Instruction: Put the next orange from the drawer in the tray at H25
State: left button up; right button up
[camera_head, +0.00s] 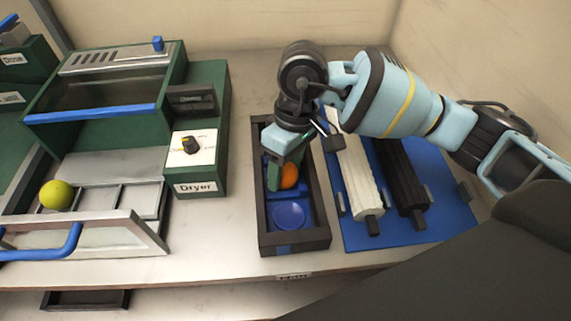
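My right gripper (284,172) reaches down over the far half of a dark tray with blue round holders (322,238). An orange fruit (290,177) shows right beside its green finger, at the tray's middle holder. The gripper hides part of the fruit, and I cannot tell whether the fingers grip it. The near blue holder (289,214) is empty. A yellow-green fruit (56,195) lies in the left part of the open, divided dryer drawer (142,233). My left gripper is not in view.
The green dryer (207,125) with a knob stands left of the tray. A blue mat (444,195) with a white (354,170) and a black ribbed bar (402,182) lies to the right. Bare counter (225,225) lies between drawer and tray.

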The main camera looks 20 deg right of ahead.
jog(key=shift+r, duration=0.15)
jog(key=v, duration=1.2)
jog(key=shift+b, duration=0.3)
